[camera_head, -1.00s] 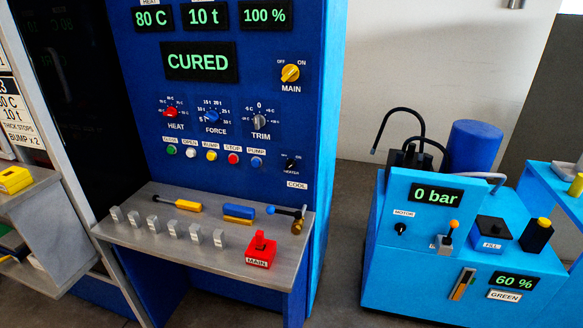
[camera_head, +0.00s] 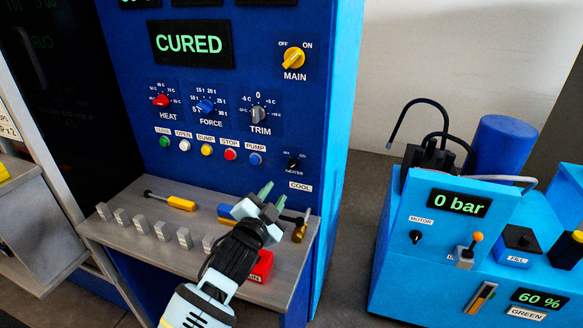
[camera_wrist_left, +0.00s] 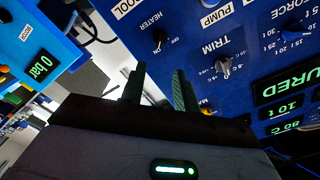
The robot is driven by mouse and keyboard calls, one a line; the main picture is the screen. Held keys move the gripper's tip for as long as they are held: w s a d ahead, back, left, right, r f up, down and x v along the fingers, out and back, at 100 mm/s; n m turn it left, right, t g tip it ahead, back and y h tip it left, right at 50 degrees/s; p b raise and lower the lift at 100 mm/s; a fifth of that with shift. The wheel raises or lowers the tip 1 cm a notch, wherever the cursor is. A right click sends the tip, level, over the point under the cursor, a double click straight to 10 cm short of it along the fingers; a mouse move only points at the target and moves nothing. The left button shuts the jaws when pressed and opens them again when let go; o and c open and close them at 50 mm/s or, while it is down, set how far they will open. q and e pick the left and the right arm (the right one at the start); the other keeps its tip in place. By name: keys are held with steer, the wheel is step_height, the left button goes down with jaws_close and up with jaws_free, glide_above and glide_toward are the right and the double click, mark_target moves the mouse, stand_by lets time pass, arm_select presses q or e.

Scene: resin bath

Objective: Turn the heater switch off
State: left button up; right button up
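The heater switch (camera_head: 294,163) is a small black knob on the blue press panel, above the COOL label. It also shows in the left wrist view (camera_wrist_left: 159,37), beside the HEATER label. Its pointer is too small to read surely. My left gripper (camera_head: 272,196) is over the grey shelf, below and a little left of the switch, with its green-tipped fingers apart and nothing between them. In the left wrist view the two fingers (camera_wrist_left: 159,70) stand apart, short of the panel, with the switch beyond the gap. My right gripper is not in view.
The TRIM knob (camera_head: 258,113) and a row of coloured buttons, including blue PUMP (camera_head: 255,159), are left of the switch. Yellow MAIN (camera_head: 293,58) is above. A blue pump unit (camera_head: 400,285) stands right.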

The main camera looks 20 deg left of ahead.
mark_target(292, 166)
arm_select(q)
steer(key=w+b, duration=0.1)
steer(key=w, duration=1.1)
steer(key=shift+d, duration=0.2)
jaws_close()
